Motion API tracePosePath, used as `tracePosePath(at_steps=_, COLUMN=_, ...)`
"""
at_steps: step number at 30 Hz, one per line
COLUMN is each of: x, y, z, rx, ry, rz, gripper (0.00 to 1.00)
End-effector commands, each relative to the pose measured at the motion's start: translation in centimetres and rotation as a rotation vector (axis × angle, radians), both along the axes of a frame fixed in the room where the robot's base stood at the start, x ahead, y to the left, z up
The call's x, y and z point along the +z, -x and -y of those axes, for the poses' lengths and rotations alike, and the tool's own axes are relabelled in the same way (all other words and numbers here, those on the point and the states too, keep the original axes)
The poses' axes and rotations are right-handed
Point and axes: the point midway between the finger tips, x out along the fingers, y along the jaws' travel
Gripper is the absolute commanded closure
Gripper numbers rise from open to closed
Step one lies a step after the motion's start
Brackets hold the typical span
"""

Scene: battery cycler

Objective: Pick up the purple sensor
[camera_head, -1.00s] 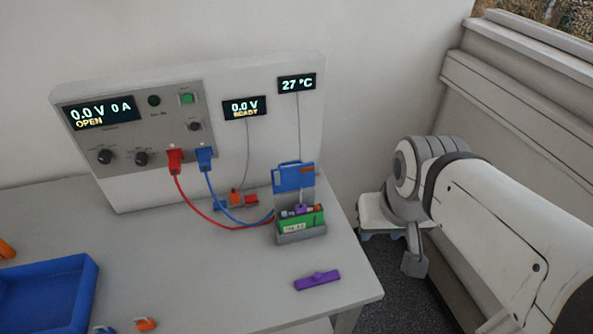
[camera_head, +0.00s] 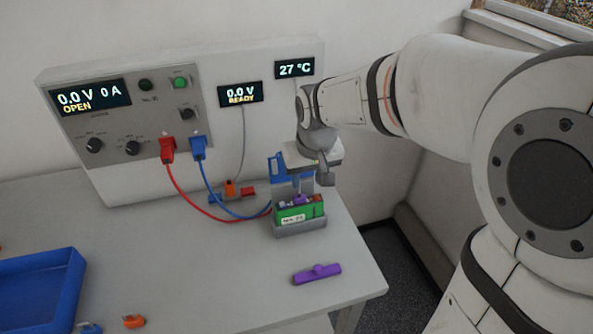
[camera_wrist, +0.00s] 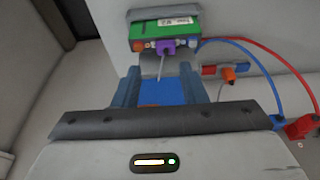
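A purple sensor (camera_head: 300,199) sits on top of the green battery (camera_head: 293,213), in the grey holder (camera_head: 300,229) near the table's right side. In the wrist view the purple sensor (camera_wrist: 166,46) shows at upper middle, with a thin lead. My gripper (camera_head: 322,176) hangs above and behind the battery, by the raised blue lid (camera_head: 277,166), apart from the sensor. In the wrist view my gripper (camera_wrist: 162,74) appears open, its two fingers spread, with blue lid surface between them. Its fingers are partly hidden in the head view.
A loose purple bar (camera_head: 317,274) lies on the table in front of the holder. Red (camera_head: 187,199) and blue (camera_head: 227,213) cables run from the cycler panel (camera_head: 125,115) to the battery. A blue tray (camera_head: 68,310) stands at left. The table middle is clear.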

Motion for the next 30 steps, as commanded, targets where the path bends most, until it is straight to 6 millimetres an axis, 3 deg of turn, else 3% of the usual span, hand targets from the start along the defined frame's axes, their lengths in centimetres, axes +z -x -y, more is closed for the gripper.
tracePosePath(at_steps=19, x=-7.3, y=-2.3, z=-1.6, rx=0.011, ry=0.001, rz=-0.004, gripper=0.62)
tracePosePath(at_steps=29, x=-7.9, y=-2.5, z=-1.7, rx=0.011, ry=0.000, rz=0.000, gripper=0.62)
tracePosePath(at_steps=30, x=-7.9, y=-2.5, z=-1.7, rx=0.011, ry=0.000, rz=0.000, gripper=0.65)
